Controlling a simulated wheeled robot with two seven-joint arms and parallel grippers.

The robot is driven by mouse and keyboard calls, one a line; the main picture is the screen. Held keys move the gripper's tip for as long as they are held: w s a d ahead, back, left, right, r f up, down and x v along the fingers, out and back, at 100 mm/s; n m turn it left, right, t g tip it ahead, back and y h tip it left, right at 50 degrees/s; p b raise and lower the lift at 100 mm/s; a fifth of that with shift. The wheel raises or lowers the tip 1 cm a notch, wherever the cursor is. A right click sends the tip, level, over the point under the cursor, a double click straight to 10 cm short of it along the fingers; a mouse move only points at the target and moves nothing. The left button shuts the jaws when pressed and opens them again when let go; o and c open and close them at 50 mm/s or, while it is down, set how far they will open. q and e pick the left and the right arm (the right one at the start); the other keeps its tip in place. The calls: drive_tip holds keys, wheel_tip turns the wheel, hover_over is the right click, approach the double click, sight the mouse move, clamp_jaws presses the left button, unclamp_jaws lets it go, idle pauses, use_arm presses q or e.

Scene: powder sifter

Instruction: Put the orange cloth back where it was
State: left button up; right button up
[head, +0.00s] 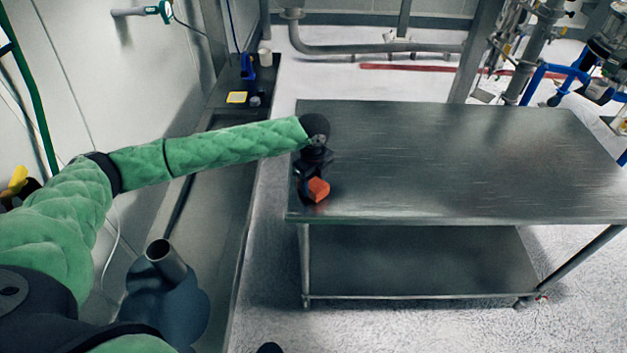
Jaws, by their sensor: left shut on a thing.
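The orange cloth (318,190) is a small orange piece at the left end of the steel table (450,150). My left gripper (311,183), at the end of the green-sleeved arm, is shut on the cloth from above. The gripper hides part of the cloth. I cannot tell whether the cloth touches the tabletop or is held just above it. My right gripper is not in view.
The rest of the tabletop is bare. A lower shelf (420,262) under it is empty. A dark ledge (222,125) along the left wall holds a yellow item (237,97) and a blue item (247,66). Pipes and equipment stand at the back right.

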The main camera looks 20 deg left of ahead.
sight(314, 182)
use_arm(q)
drive_tip(key=shift+f, duration=0.2)
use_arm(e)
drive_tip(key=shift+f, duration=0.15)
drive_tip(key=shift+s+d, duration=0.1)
use_arm(q)
drive_tip(key=o, duration=0.9)
drive_tip(key=shift+f, duration=0.1)
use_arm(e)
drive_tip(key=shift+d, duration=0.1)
use_arm(q)
drive_tip(key=shift+o, duration=0.2)
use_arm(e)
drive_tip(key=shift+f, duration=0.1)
use_arm(q)
drive_tip(key=shift+r, duration=0.35)
drive_tip(key=shift+w+r+b, duration=0.1)
drive_tip(key=shift+r+b, duration=0.6)
drive_tip(key=shift+r, duration=0.25)
wheel_tip(314, 182, up, 10)
drive_tip(key=b, duration=0.3)
drive_tip(key=shift+f, duration=0.15)
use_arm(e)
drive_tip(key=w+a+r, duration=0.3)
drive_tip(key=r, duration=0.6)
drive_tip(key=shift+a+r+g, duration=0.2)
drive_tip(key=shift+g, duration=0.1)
